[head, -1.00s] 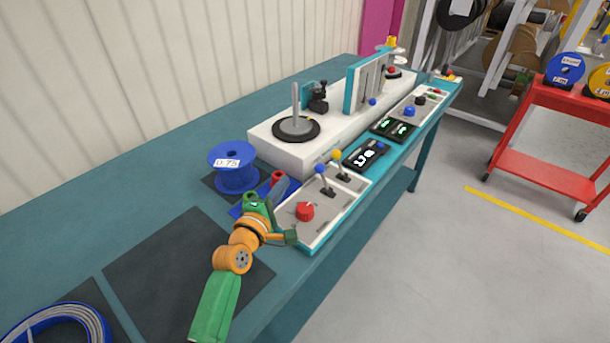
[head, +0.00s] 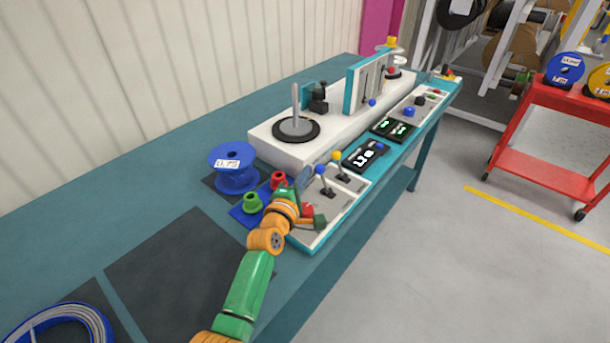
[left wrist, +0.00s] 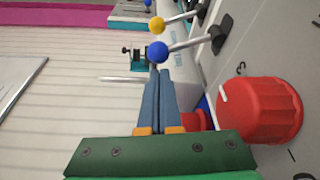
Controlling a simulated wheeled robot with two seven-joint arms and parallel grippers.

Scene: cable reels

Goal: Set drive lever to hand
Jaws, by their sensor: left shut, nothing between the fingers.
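Two levers stand on the grey-topped control panel (head: 341,209): a blue-ball lever (head: 321,171) and, just beyond it, a yellow-ball lever (head: 337,157). I cannot read which is the drive lever or any position mark. My left gripper (head: 306,176) is shut and empty, its fingertips close to the blue-ball lever on its left side. In the left wrist view the blue ball (left wrist: 157,51) shows just past the shut fingertips (left wrist: 160,72), with the yellow ball (left wrist: 157,24) farther on. Contact with the blue-ball lever cannot be told. My right gripper is out of view.
A red knob (left wrist: 260,110) sits on the panel beside my left gripper. Red (head: 278,178) and green (head: 252,202) flanged pieces and a blue reel (head: 233,170) stand to the left. A white machine base (head: 290,149) lies beyond. The dark mat (head: 170,265) is clear.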

